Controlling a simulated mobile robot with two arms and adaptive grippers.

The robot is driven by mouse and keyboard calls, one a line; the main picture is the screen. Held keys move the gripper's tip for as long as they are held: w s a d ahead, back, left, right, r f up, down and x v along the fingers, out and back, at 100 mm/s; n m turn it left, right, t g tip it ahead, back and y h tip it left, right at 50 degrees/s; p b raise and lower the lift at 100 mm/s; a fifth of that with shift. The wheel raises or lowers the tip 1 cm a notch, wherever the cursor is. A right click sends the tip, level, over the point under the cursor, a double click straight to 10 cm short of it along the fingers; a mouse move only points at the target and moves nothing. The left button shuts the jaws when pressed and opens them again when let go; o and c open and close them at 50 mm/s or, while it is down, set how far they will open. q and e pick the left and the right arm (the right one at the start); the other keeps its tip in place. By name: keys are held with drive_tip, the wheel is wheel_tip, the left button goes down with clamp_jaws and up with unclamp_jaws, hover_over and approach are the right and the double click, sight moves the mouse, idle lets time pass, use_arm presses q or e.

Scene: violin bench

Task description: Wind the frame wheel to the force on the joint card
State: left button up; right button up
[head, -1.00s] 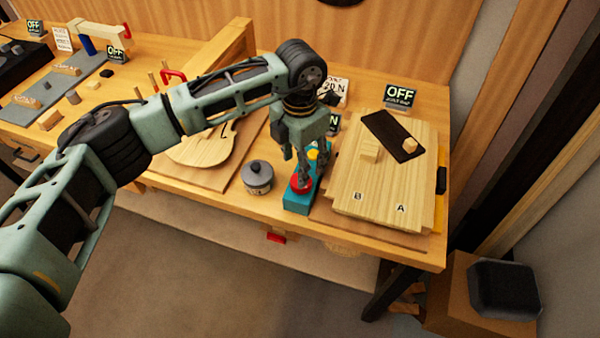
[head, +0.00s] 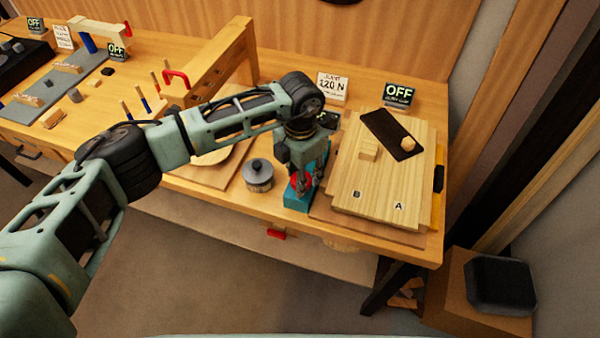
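The joint card (head: 332,86) stands at the back of the bench in the head view and appears to read 120 N. A teal frame (head: 296,203) stands at the bench front, with a red wheel (head: 293,182) on it partly hidden by my gripper. My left gripper (head: 307,188) points down at the wheel, its fingers beside or on it; whether they grip it I cannot tell. A small dark display (head: 326,118) behind the frame is mostly covered by my arm. My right gripper is out of view.
A lidded grey pot (head: 258,176) stands left of the frame. A pale board (head: 378,190) marked B and A lies to the right, with an OFF sign (head: 398,94) behind it. A wooden beam (head: 222,62) rises behind my arm.

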use_arm(q)
drive_tip(key=shift+w, duration=0.1)
drive_tip(key=c, duration=0.4)
drive_tip(key=shift+b, duration=0.6)
drive_tip(key=m+b, duration=0.7)
drive_tip(key=b, duration=0.2)
drive_tip(key=shift+w+d, duration=0.1)
drive_tip(key=shift+w, duration=0.05)
drive_tip(key=shift+m+b, duration=0.8)
drive_tip(key=shift+b, duration=0.15)
drive_tip(key=shift+r+m+b, duration=0.2)
drive_tip(key=shift+m+b, duration=0.1)
drive_tip(key=shift+m, duration=0.1)
drive_tip(key=o, duration=0.9)
drive_tip(key=shift+o, duration=1)
drive_tip(key=shift+d+f, duration=0.1)
